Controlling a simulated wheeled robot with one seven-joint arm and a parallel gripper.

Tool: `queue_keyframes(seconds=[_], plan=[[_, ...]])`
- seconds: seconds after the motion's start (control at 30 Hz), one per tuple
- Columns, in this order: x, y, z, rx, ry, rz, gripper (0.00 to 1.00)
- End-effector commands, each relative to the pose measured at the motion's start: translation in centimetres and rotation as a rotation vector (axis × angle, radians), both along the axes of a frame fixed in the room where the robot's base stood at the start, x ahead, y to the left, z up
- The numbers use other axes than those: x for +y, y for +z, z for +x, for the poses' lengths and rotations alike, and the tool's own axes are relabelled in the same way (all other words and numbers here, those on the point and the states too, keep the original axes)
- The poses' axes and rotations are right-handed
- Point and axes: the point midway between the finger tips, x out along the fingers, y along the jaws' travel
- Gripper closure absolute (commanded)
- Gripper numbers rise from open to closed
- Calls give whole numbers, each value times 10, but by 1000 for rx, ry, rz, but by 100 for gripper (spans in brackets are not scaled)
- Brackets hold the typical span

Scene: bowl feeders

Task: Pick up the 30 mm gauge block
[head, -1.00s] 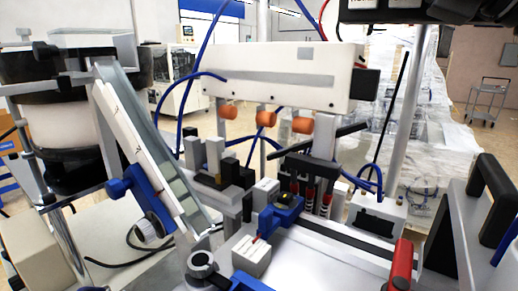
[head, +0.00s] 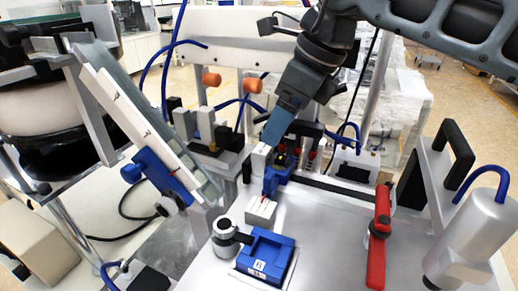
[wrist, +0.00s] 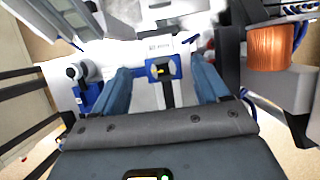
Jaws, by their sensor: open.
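I cannot read a 30 mm marking on any block. Upright blocks stand in a rack left of my gripper in the head view: a pale grey one (head: 206,118), a tan one (head: 207,131) and a dark one (head: 223,136). A low pale block (head: 261,212) with a red mark lies in front of the blue fixture (head: 277,178). My gripper (head: 272,142) points down above and behind that fixture. In the wrist view its two blue fingers are apart and nothing shows held between them (wrist: 160,85); the blue fixture (wrist: 150,68) shows beyond them.
A blue tray (head: 266,256) and a round grey knob (head: 225,232) sit at the plate's front. A red lever (head: 380,235) and a grey cylinder (head: 475,235) stand right. The sloped chute (head: 135,115) is left. The plate is clear between tray and lever.

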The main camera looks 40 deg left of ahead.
Motion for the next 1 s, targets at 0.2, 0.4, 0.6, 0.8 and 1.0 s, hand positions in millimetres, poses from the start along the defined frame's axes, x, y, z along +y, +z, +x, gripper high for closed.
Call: queue_keyframes(seconds=[0.2, 0.4, 0.6, 0.8, 1.0], plan=[[11, -18, -4, 4, 2, 3, 26], [25, -44, -7, 5, 3, 4, 26], [30, -58, -8, 2, 2, 6, 26], [30, -58, -8, 2, 2, 6, 26], [30, -58, -8, 2, 2, 6, 45]])
